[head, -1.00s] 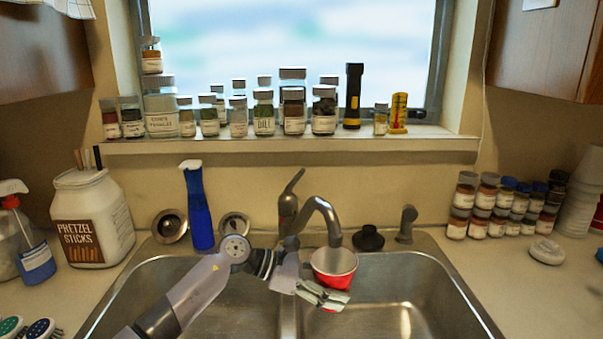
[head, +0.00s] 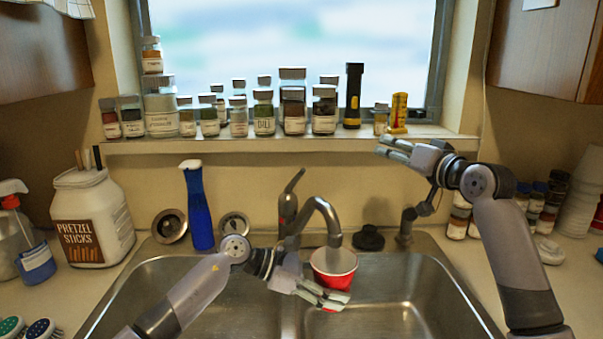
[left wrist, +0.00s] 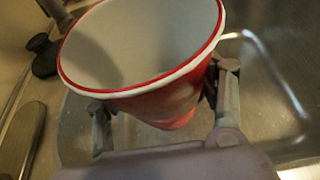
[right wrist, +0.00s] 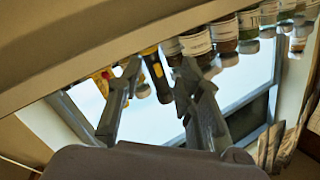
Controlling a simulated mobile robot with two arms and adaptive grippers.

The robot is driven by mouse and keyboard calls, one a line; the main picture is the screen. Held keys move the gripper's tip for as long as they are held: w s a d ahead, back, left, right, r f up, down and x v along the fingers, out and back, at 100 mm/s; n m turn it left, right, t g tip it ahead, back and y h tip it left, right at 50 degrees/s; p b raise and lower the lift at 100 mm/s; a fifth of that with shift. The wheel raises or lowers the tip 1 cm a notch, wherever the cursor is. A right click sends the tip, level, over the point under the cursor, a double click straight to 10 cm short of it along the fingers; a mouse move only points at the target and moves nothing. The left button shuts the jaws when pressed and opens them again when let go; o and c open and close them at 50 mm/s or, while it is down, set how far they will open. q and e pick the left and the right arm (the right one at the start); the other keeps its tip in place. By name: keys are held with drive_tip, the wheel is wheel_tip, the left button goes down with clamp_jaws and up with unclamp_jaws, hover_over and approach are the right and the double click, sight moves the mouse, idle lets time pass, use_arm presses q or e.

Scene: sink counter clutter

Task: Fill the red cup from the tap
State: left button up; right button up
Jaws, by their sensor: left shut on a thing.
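The red cup (head: 333,282), white inside, is upright under the spout of the tap (head: 322,212), above the right basin. My left gripper (head: 340,302) is shut on it, with a finger on each side of the cup in the left wrist view (left wrist: 170,108). The cup's inside looks pale and I see no water in it or coming from the spout. The tap's lever (head: 294,181) points up and slightly right. My right gripper (head: 380,146) is open and empty, raised to the right of the tap, before the window sill. Its fingers are apart in the right wrist view (right wrist: 162,72).
Jars, a black flashlight (head: 353,96) and a yellow item (head: 399,112) line the sill (head: 290,148). A pretzel tub (head: 90,215) stands at left. My right arm partly hides stacked jars.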

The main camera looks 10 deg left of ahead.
sight(302, 172)
drive_tip(key=s+a+f+n+g, duration=0.2)
drive_tip(key=s+a+n+g, duration=0.4)
drive_tip(key=a, duration=0.7)
drive_tip(key=shift+n+t, duration=0.5)
drive_tip(key=shift+n, duration=0.1)
drive_tip(key=x, duration=1.1)
drive_tip(key=shift+f, duration=0.15)
drive_tip(key=shift+s, duration=0.1)
drive_tip(key=shift+c, duration=0.2)
clamp_jaws()
